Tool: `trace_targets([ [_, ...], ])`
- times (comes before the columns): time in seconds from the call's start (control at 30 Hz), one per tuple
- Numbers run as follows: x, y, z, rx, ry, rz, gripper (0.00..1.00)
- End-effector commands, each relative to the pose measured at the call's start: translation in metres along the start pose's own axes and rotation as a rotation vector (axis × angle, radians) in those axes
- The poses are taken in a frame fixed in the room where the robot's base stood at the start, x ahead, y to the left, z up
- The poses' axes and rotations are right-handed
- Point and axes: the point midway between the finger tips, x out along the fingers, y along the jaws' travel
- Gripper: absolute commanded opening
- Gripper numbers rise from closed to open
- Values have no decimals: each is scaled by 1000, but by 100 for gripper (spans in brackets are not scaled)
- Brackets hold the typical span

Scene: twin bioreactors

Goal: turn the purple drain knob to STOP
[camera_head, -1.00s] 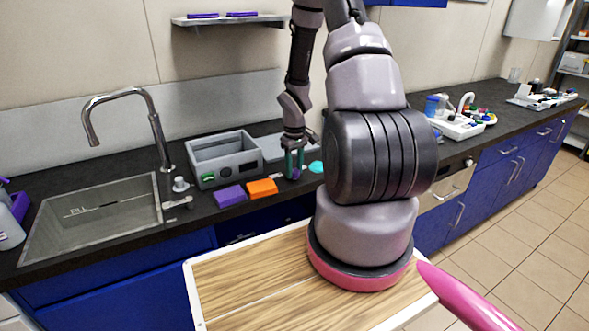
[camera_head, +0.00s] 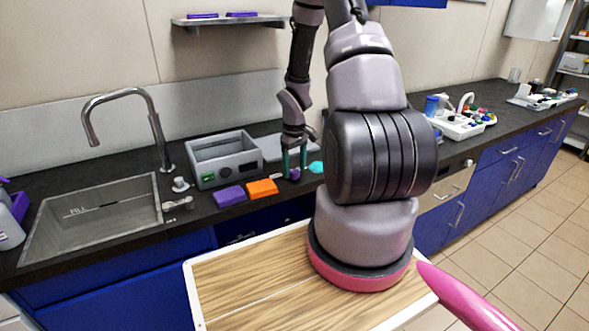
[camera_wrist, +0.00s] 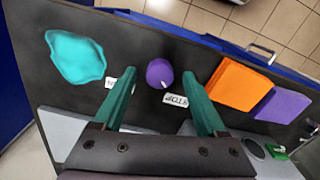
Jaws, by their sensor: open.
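The purple drain knob (camera_wrist: 159,72) stands on the dark counter in the wrist view, with a small white mark on its lower edge. A white label reading STOP, upside down in the picture, (camera_wrist: 176,99) lies just below and right of it. A second white label (camera_wrist: 111,83) at left is partly covered by a finger. My gripper (camera_wrist: 159,84) is open, its green fingers to either side of the knob with a gap on both sides. In the head view my gripper (camera_head: 294,164) points down at the counter, and the knob (camera_head: 295,174) shows small between the fingertips.
An orange sponge (camera_head: 262,188) and a purple sponge (camera_head: 229,196) lie left of the knob in the head view. A teal cloth (camera_head: 316,167) lies close on its right. A grey box unit (camera_head: 242,168) stands behind the sponges. A sink (camera_head: 105,212) is farther left.

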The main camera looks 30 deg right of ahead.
Motion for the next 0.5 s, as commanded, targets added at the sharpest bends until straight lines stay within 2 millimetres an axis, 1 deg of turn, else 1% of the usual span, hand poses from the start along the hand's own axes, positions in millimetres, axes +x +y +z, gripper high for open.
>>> trace_targets([
  [0.3,-63,1,-1,3,5,3,74],
  [0.4,-80,1,0,3,4,2,74],
  [0.5,-92,1,0,1,3,2,74],
])
